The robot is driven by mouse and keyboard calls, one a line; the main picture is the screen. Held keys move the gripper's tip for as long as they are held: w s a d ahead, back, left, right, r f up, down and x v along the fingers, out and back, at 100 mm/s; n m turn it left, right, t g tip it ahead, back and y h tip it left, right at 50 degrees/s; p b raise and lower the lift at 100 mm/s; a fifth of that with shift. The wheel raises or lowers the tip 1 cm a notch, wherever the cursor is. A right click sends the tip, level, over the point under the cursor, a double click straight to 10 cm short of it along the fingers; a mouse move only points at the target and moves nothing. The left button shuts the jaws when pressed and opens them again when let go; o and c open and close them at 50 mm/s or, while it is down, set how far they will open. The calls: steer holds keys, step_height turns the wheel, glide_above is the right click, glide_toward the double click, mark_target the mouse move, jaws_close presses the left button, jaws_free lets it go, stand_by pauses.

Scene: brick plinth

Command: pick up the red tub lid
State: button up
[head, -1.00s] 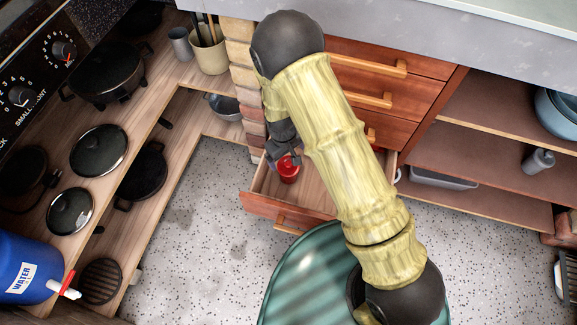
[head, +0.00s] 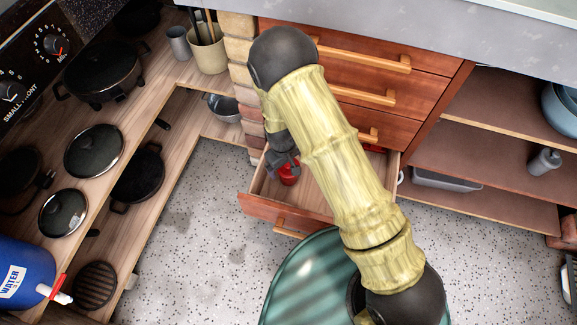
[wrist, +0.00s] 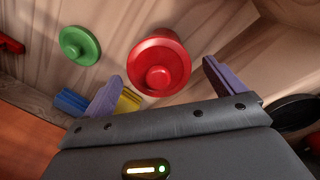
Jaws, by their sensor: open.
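The red tub lid (wrist: 160,66) is round with a raised knob and lies in the open drawer, whose wooden floor shows around it in the wrist view. In the head view the red lid (head: 289,177) is partly covered by my gripper. My gripper (wrist: 163,72) is open, with one purple finger on each side of the lid in the picture. The fingers hold nothing; I cannot tell their exact height above the lid. In the head view my gripper (head: 284,163) hangs over the drawer (head: 315,200).
A green lid (wrist: 79,45) lies left of the red one. Blue (wrist: 70,101) and yellow (wrist: 128,100) items lie by the left finger. A black round item (wrist: 294,112) lies at right. Drawer handles (head: 375,60) and the brick pillar (head: 240,60) stand close to my arm.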

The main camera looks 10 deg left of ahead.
steer(key=c, duration=1.1)
steer(key=shift+c, duration=0.2)
step_height(320, 180, up, 10)
steer(key=p, duration=0.4)
steer(key=shift+w+f+g+b, duration=0.1)
steer(key=shift+f+g+b, duration=0.2)
steer(key=shift+f+b, duration=0.7)
steer(key=shift+w+f+g+b, duration=0.1)
steer(key=shift+f+g+b, duration=0.3)
steer(key=shift+b, duration=0.45)
steer(key=shift+r, duration=0.1)
